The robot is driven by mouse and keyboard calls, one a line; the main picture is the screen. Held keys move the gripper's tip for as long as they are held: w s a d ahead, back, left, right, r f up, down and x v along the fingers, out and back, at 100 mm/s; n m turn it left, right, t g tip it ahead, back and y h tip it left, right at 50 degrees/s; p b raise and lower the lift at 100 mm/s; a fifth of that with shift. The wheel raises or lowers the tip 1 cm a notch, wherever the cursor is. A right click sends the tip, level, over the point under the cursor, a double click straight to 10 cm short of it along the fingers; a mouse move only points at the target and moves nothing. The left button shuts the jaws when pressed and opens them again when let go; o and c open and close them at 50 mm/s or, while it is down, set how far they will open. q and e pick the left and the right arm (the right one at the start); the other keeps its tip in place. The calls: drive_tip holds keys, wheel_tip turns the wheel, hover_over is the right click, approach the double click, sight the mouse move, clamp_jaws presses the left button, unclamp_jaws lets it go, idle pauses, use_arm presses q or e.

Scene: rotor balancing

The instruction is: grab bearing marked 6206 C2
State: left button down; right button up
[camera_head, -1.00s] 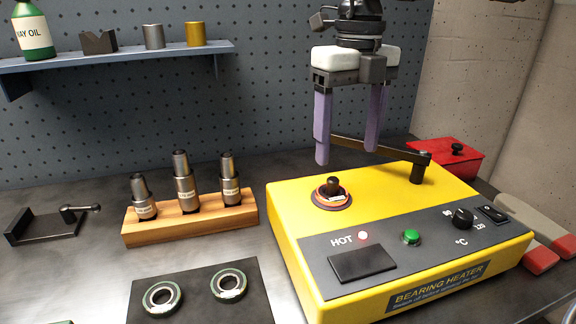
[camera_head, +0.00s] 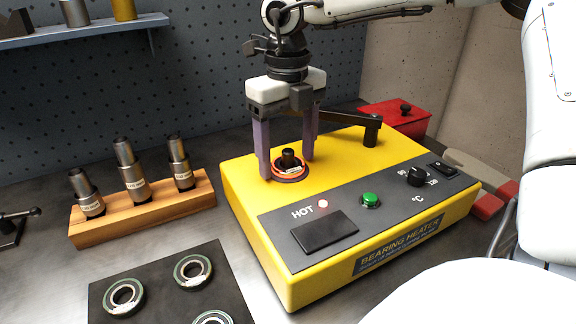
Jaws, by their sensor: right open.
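A ring-shaped bearing with a reddish outer edge and a small white label (camera_head: 290,172) sits around the dark post on top of the yellow bearing heater (camera_head: 240,205). Its label is too small to read. My right gripper (camera_head: 287,167) is open, its two purple fingers pointing down on either side of this bearing. Whether the fingers touch it I cannot tell. Three more bearings with green edges lie on the dark mat (camera_head: 160,312): one at left (camera_head: 124,296), one at right (camera_head: 193,271), and one cut off by the bottom edge (camera_head: 213,318). Their markings are unreadable. My left gripper is out of view.
The heater's dark swing arm (camera_head: 345,125) stands just behind my right gripper. A wooden block (camera_head: 150,222) with three labelled metal shafts stands to the left. A red box (camera_head: 398,116) is behind the heater.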

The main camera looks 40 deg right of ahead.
drive_tip(key=shift+f, duration=0.1)
drive_tip(key=shift+c, duration=0.3)
drive_tip(key=c, duration=1.2)
